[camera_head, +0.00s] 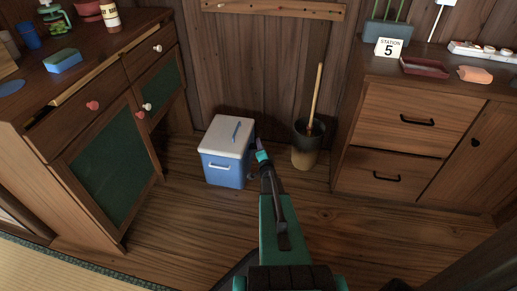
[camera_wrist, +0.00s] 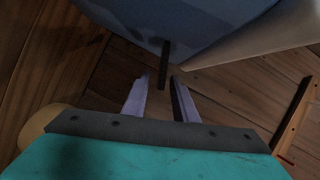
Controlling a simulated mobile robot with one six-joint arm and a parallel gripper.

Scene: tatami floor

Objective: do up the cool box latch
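The cool box (camera_head: 222,172) is blue with a pale, closed-looking lid (camera_head: 228,133) and stands on the wooden floor. My gripper (camera_head: 255,146) is at the box's right side, partly hidden by my arm in the head view. In the wrist view, my gripper (camera_wrist: 158,78) has its two pale fingers apart with nothing between them. A dark narrow strip (camera_wrist: 166,52), apparently the latch, hangs against the blue box wall (camera_wrist: 185,18) just beyond the fingertips. Whether they touch it, I cannot tell.
A dark and tan pot (camera_head: 305,154) holding a wooden stick stands close to the right of the box. A cabinet with green panels (camera_head: 112,165) is at the left, and a drawer cabinet (camera_head: 405,130) at the right. Floor in front of the box is clear.

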